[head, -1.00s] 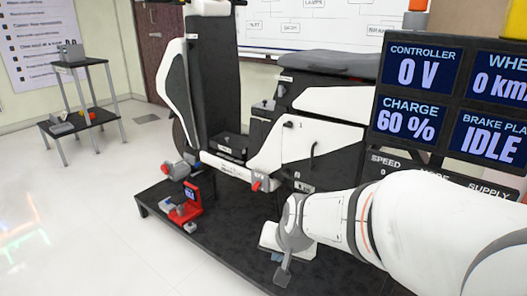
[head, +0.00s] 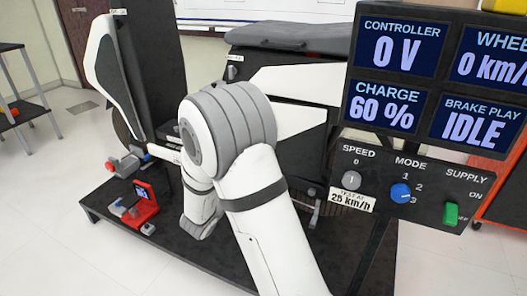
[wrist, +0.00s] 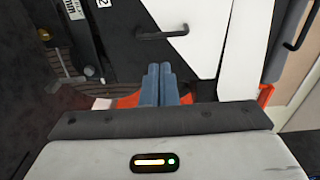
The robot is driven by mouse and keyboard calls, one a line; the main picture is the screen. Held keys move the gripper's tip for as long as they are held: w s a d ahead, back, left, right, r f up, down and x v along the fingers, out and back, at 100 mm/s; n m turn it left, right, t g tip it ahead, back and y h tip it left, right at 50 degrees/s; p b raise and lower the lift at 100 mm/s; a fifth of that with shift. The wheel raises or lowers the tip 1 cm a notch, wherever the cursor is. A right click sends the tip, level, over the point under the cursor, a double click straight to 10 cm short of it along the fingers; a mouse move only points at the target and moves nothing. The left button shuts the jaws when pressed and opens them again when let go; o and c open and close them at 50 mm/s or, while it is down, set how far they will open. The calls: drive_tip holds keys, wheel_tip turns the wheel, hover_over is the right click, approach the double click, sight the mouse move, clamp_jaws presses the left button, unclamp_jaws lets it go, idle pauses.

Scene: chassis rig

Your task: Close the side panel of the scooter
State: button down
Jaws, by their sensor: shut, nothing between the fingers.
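The scooter (head: 105,72) stands on a black platform, with its white front fairing at left and grey seat on top. In the wrist view, a white panel (wrist: 200,42) with a black handle (wrist: 163,33) shows just beyond my fingertips. My gripper (wrist: 160,70) is shut and empty, its two blue-grey fingers side by side below that handle in the picture. Contact cannot be told. The gripper is hidden behind my arm in the head view. How far the panel stands open is unclear.
A display (head: 440,75) and a control board (head: 400,190) with knobs and a green switch stand close at right. A small red device (head: 143,205) sits on the platform (head: 160,245) at left. A shelf stands at far left. The floor at left is clear.

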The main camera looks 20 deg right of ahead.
drive_tip(key=b+x, duration=0.3)
drive_tip(key=x, duration=1.1)
drive_tip(key=shift+b, duration=0.3)
drive_tip(key=shift+s+d, duration=0.1)
drive_tip(key=shift+d, duration=0.05)
